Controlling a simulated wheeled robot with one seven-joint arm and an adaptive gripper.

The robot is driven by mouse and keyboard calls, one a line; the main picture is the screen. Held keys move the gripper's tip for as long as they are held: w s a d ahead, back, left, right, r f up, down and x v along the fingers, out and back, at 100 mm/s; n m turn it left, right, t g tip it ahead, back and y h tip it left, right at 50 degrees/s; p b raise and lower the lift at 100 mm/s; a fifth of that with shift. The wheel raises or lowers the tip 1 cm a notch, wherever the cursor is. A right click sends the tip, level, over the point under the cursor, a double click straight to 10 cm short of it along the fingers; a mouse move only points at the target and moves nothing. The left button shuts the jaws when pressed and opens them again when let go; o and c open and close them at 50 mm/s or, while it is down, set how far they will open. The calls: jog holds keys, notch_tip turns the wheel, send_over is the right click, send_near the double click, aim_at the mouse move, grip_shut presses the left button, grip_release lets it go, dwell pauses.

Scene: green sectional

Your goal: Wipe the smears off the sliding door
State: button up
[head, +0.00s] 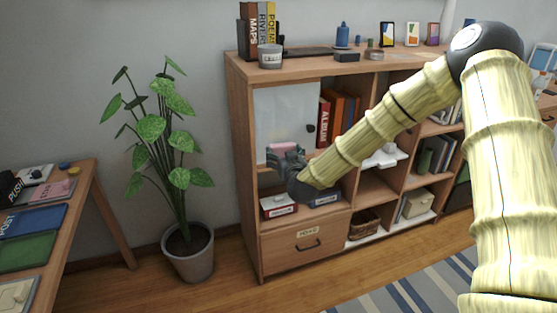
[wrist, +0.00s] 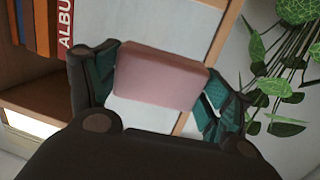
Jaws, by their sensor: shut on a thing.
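The sliding door (head: 285,108) is a pale, greyish-white panel at the upper left of the wooden bookcase, with a small dark spot (head: 311,128) near its right edge. It also shows behind the gripper in the wrist view (wrist: 175,25). My gripper (head: 287,158) is in front of the door's lower part, shut on a pink block (wrist: 158,78), perhaps a sponge. The block sits between both dark and teal fingers (wrist: 165,76). I cannot tell whether it touches the door. I cannot make out distinct smears; the block and gripper hide part of the panel.
Upright books (head: 338,112) stand right of the door. A potted plant (head: 172,150) stands close on the left. The bookcase top (head: 300,64) holds a candle (head: 270,56), books and small items. Boxes (head: 278,206) lie on the shelf below. A table (head: 75,210) is at far left.

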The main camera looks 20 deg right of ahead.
aim_at(268, 136)
jog(key=shift+w+a+r+n+t+y+b, duration=0.2)
jog(key=shift+a+r+n+t+y+b, duration=0.15)
jog(key=shift+y, duration=0.25)
jog(key=shift+w+a+r+n+t+y+b, duration=0.2)
jog(key=shift+a+n+t+y, duration=0.2)
jog(key=shift+y, duration=0.2)
jog(key=shift+w+a+b, duration=0.15)
jog(key=shift+w+b, duration=0.25)
jog(key=shift+w, duration=2.5)
jog(key=shift+w, duration=0.95)
jog(key=shift+d, duration=2)
jog(key=shift+w+d+b, duration=0.2)
jog(key=shift+d+b, duration=0.25)
jog(key=shift+d, duration=1.55)
jog(key=shift+a, duration=0.1)
jog(key=shift+s+a, duration=0.15)
jog(key=shift+a, duration=3.75)
